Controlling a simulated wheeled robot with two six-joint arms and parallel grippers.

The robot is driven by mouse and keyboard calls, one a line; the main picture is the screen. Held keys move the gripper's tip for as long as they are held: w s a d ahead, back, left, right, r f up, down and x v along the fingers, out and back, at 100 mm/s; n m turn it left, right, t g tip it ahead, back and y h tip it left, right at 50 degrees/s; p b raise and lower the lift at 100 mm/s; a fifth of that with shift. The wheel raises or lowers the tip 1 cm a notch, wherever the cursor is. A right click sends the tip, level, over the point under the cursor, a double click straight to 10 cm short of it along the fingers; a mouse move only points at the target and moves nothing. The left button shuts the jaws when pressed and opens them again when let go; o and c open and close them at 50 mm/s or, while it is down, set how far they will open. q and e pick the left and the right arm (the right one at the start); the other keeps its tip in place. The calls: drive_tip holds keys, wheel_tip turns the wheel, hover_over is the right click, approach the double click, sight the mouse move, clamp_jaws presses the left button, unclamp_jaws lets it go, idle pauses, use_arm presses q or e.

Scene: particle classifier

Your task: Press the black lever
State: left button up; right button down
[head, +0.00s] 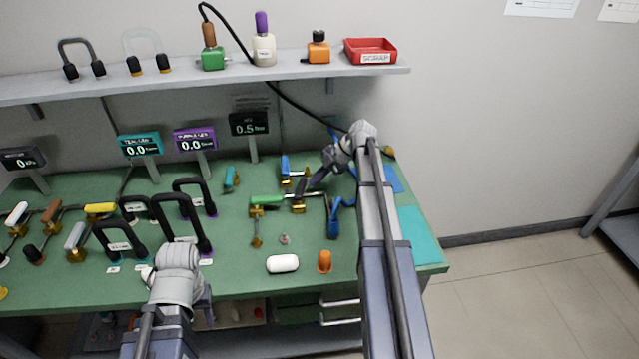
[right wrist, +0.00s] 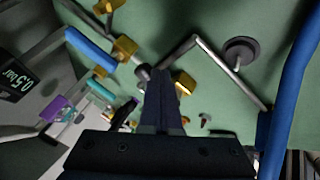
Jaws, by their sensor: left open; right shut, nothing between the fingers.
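My right gripper (head: 313,184) reaches down over the pipework at the back right of the green bench. In the right wrist view its two dark fingers (right wrist: 164,78) are together with nothing between them. A dark lever (head: 298,201) on a brass valve sits right by the fingertips; in the right wrist view the brass block (right wrist: 185,84) is just beside the tips. The fingers partly hide the lever, and I cannot tell whether they touch it. My left gripper (head: 203,300) is low at the bench's front edge, open, its fingers mostly hidden by its wrist.
A green lever (head: 266,200) and blue levers (head: 334,222) stand close around the right gripper. A display reading 0.5 (head: 248,123) stands behind. Black arched handles (head: 180,220) rise near my left arm. A white capsule (head: 283,264) and an orange knob (head: 324,262) are in front.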

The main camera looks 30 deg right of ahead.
sight(303, 178)
drive_tip(key=shift+w+a, duration=0.35)
drive_tip(key=shift+w, duration=0.25)
drive_tip(key=shift+w+a, duration=0.3)
drive_tip(key=shift+w, duration=0.25)
drive_tip(key=shift+w+a, duration=0.3)
